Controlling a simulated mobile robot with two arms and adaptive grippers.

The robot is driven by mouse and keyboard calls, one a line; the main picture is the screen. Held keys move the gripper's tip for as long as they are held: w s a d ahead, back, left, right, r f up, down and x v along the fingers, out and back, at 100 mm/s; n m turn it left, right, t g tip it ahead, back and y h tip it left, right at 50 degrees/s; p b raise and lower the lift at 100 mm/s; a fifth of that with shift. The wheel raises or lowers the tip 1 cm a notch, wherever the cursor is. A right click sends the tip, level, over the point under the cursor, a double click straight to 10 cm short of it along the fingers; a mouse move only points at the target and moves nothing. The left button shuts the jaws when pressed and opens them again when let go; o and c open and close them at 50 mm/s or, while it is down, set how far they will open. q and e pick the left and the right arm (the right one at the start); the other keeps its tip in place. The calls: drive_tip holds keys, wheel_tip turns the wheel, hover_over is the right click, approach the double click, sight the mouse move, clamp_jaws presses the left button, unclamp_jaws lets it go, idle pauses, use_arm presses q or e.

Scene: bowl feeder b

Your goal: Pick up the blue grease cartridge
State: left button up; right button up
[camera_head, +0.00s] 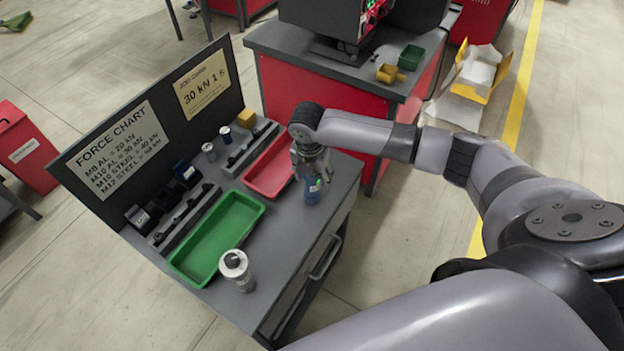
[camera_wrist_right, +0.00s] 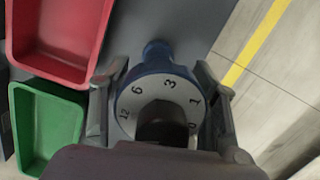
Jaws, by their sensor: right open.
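The blue grease cartridge (camera_head: 313,193) stands upright on the grey workbench, right of the red tray. In the right wrist view, the cartridge (camera_wrist_right: 158,65) shows a pale dial face with numbers and a dark knob, with blue body around it. My right gripper (camera_head: 312,170) is over the cartridge, pointing down at its top. In the wrist view, the fingers of my right gripper (camera_wrist_right: 165,105) are spread on either side of the cartridge. The gripper is open; whether a finger touches the cartridge cannot be told. My left gripper is not in view.
The red tray (camera_head: 250,185) lies left of the cartridge, and the green tray (camera_head: 178,264) is nearer. The force chart board (camera_head: 160,110) rises at the back. A red cabinet (camera_head: 290,90) stands behind.

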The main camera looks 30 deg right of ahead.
drive_tip(key=shift+c, duration=0.4)
drive_tip(key=c, duration=1.1)
drive_tip(key=shift+r, duration=0.1)
drive_tip(key=shift+c, duration=0.2)
